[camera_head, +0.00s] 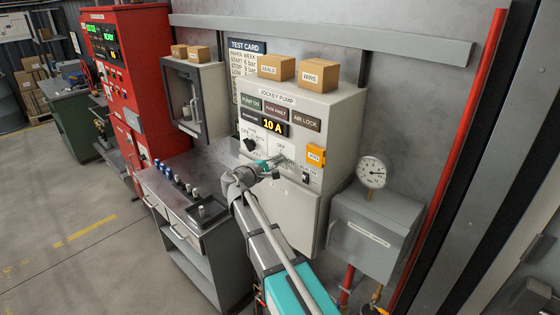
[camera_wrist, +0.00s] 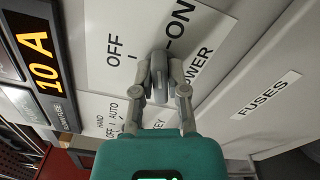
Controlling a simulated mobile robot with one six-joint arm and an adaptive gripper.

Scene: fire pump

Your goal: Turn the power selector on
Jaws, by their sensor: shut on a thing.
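The power selector (camera_wrist: 159,68) is a grey knob on a white plate marked OFF, ON and POWER. In the wrist view the plate appears turned, with OFF at the left and ON at the upper right. My gripper (camera_wrist: 160,78) is shut on the knob, one finger on each side. The fingers hide part of the knob, and I cannot tell exactly which mark it points to. In the head view my gripper (camera_head: 272,163) is against the front of the pale jockey pump panel (camera_head: 330,120), covering the selector.
A HAND/OFF/AUTO selector (camera_head: 250,145) is left of my gripper. The amber 10 A display (camera_head: 272,125) is lit above. A grey bench (camera_head: 170,185) with small parts and a tray stands left. A gauge (camera_head: 371,172) above a grey box (camera_head: 370,230) is right.

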